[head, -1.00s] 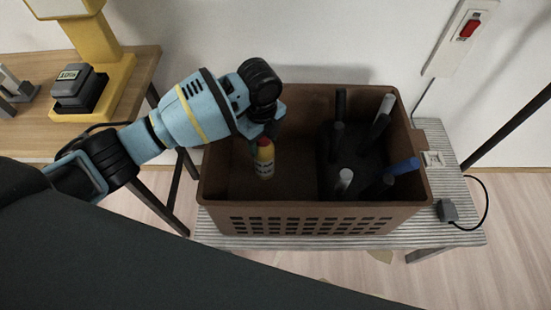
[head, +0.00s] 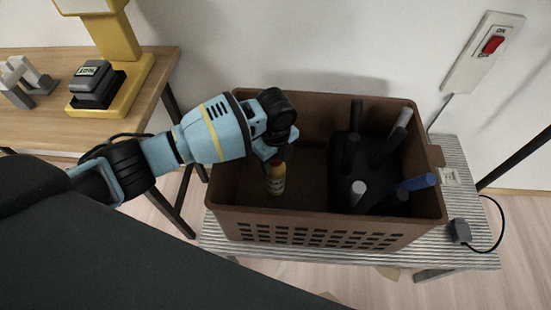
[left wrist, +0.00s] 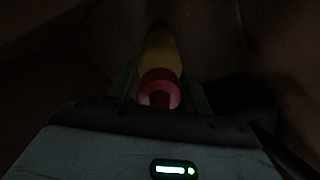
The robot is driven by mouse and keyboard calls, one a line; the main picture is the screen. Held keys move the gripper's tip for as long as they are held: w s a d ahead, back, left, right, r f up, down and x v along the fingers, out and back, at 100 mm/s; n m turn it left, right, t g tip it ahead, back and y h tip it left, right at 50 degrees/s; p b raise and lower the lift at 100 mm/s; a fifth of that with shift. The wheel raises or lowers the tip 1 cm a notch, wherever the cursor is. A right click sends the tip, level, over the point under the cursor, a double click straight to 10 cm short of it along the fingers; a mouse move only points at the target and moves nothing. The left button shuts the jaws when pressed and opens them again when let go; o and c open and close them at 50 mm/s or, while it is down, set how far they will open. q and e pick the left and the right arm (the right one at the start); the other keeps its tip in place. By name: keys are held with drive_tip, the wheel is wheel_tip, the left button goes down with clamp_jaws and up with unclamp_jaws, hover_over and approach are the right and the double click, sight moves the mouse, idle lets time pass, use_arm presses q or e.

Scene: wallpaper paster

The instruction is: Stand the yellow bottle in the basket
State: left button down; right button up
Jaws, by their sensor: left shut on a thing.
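The yellow bottle (head: 277,182) with a red cap is upright inside the brown basket (head: 310,218), in its left half. My left gripper (head: 276,160) is shut on the bottle at its cap end, reaching down into the basket. In the dark left wrist view, the red cap (left wrist: 159,90) and yellow body (left wrist: 161,52) show between the fingers of my left gripper (left wrist: 160,88). I cannot tell whether the bottle's base touches the basket floor. My right gripper is not in view.
A dark holder (head: 345,150) with several grey, black and blue rods fills the basket's right half. The basket stands on a striped bench (head: 470,215) with a plug. A wooden table (head: 140,75) with a yellow machine stands at left.

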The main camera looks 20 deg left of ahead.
use_arm(q)
drive_tip(key=shift+f, duration=0.1)
drive_tip(key=c, duration=0.6)
unclamp_jaws()
wheel_tip(320, 180, up, 12)
drive_tip(key=shift+r+p, duration=0.15)
drive_tip(key=shift+p, duration=0.9)
